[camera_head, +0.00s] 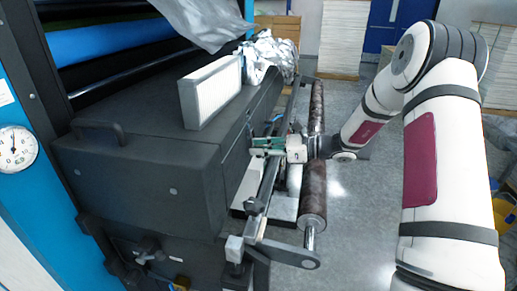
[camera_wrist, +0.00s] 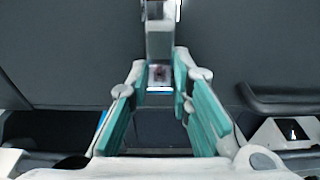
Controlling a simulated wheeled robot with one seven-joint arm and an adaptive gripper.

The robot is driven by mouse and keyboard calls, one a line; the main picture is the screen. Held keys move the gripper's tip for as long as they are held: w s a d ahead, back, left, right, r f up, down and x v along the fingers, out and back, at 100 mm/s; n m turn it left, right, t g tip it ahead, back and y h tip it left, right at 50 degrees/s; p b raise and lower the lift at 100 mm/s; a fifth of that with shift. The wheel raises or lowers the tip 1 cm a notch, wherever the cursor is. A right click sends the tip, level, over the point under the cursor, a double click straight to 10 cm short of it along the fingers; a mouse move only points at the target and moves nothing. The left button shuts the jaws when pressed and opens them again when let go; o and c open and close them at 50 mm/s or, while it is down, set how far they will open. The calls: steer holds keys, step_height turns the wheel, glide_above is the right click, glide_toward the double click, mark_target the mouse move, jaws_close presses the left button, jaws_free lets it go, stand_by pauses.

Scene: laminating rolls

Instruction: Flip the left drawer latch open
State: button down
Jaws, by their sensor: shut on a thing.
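In the wrist view, my gripper (camera_wrist: 160,82) has its green-padded fingers closed in on a small grey metal latch (camera_wrist: 159,42) at the top middle. The latch stands against a dark panel (camera_wrist: 80,50), and its lower end sits between the fingertips. In the head view, my gripper (camera_head: 272,147) reaches the side of the dark machine (camera_head: 140,190) from the right, behind a long rail. The latch cannot be made out there, being small and hidden by the gripper and rail.
A dark handle (camera_wrist: 285,100) is at the right of the wrist view. In the head view, brown rolls (camera_head: 313,190) and a metal rail (camera_head: 262,195) lie close to my gripper. A white filter-like box (camera_head: 210,92) stands on the machine. Grey floor (camera_head: 365,200) is open to the right.

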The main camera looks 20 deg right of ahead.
step_height(320, 180, up, 6)
steer(key=s+d+g+h, duration=0.1)
steer(key=d+g+h, duration=0.2)
steer(key=g+h, duration=0.4)
steer(key=shift+s+r+h, duration=0.2)
steer(key=shift+s+h, duration=0.1)
steer(key=shift+h, duration=2.4)
steer(key=c, duration=1.4)
jaws_free()
steer(key=shift+c, duration=0.2)
